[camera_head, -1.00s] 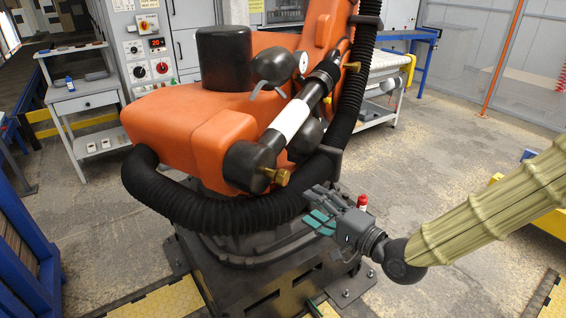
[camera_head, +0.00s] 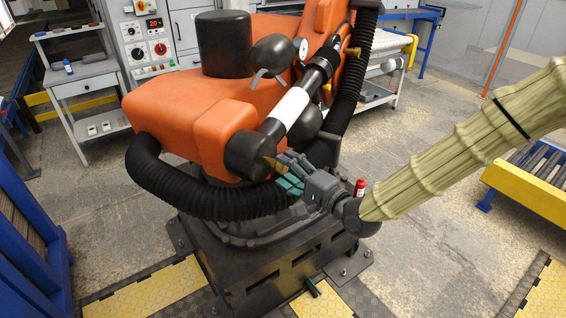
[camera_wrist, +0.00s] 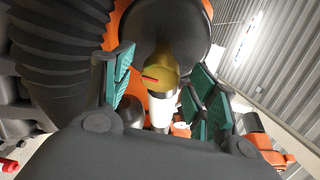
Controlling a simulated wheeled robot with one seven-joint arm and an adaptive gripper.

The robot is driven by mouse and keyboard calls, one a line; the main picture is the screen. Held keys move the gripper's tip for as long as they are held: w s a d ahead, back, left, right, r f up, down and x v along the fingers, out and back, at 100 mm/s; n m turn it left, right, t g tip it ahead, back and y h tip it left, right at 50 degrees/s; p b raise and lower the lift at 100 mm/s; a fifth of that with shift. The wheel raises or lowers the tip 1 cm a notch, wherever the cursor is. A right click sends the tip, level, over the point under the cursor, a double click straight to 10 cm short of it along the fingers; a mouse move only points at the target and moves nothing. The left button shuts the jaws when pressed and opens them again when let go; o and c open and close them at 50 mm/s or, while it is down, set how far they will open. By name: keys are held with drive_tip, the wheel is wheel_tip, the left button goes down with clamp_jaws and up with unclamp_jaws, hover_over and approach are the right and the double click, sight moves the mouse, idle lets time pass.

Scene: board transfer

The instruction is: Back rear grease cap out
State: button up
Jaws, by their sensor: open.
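The brass grease cap (camera_head: 273,164) sticks out of the black lower end of the cylinder on the orange robot arm. My gripper (camera_head: 288,177) is right beside it, coming from the lower right, and partly covers it. In the wrist view the brass cap (camera_wrist: 162,70) shows between the teal finger pads, with a short red mark on it. My gripper (camera_wrist: 160,88) is open there, its fingers standing apart on both sides of the cap. I cannot tell whether any pad touches it. A second brass fitting (camera_head: 353,51) sits at the cylinder's upper end.
A thick black ribbed hose (camera_head: 200,194) curves just left of and below my gripper. The orange arm body (camera_head: 185,120) is close behind. A small red object (camera_head: 360,187) stands near my wrist. A yellow-framed roller conveyor (camera_head: 535,190) is at right. Floor between is clear.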

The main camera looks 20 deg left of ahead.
drive_tip(key=shift+p+x, duration=0.3)
drive_tip(key=shift+x, duration=0.8)
drive_tip(key=c, duration=1)
